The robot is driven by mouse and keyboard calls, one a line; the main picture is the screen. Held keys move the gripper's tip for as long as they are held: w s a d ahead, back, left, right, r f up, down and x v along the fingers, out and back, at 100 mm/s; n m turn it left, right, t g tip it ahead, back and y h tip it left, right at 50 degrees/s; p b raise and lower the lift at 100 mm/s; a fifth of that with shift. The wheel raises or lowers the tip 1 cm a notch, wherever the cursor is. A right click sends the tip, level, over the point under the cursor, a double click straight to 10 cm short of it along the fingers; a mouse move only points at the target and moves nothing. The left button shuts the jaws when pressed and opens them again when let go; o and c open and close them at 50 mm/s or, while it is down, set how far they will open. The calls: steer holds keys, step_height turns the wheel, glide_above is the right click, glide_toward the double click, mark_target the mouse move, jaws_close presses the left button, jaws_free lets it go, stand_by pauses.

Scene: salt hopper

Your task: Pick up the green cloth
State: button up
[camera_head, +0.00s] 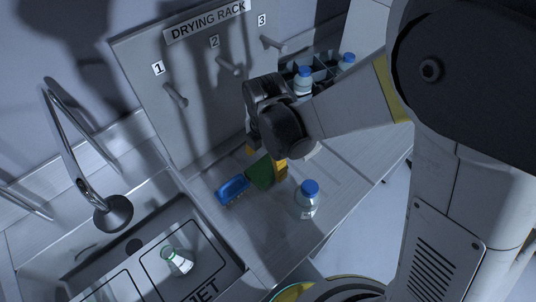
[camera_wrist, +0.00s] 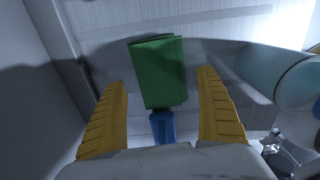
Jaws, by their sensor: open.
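The green cloth (camera_wrist: 158,72) looks like a folded rectangle in the wrist view, between and just beyond my fingers. My gripper (camera_wrist: 165,98) is open, with a yellow ridged finger on each side of the cloth and a gap to both. In the head view the cloth (camera_head: 261,173) lies on the counter below the drying rack, partly covered by my gripper (camera_head: 268,158). A blue brush (camera_head: 232,190) lies beside the cloth on its left; a blue piece (camera_wrist: 163,127) also shows below the cloth in the wrist view.
A blue-capped bottle (camera_head: 306,199) stands on the counter to the right. A crate (camera_head: 325,72) with bottles stands behind my arm. The drying rack (camera_head: 190,62) with pegs rises behind. The sink (camera_head: 100,250) with a flask (camera_head: 178,262) is at left.

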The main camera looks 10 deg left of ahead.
mark_target(266, 167)
step_height(266, 167, down, 3)
steer(key=shift+f+b, duration=0.1)
steer(key=shift+b, duration=0.3)
steer(key=c, duration=1.1)
steer(key=shift+o, duration=0.2)
steer(key=shift+r, duration=0.2)
steer(key=r, duration=0.1)
steer(key=r+p, duration=0.1)
steer(key=r, duration=0.1)
steer(key=r+p, duration=0.1)
steer(key=shift+w+d+r, duration=0.1)
steer(key=shift+d+r, duration=0.15)
steer(key=shift+r, duration=0.1)
steer(key=w+d+r+p, duration=0.2)
steer(key=d+r, duration=0.4)
steer(key=d, duration=0.5)
steer(key=shift+w+p, duration=0.35)
steer(key=shift+w, duration=0.1)
steer(key=shift+w+a, duration=0.1)
steer(key=shift+c, duration=0.4)
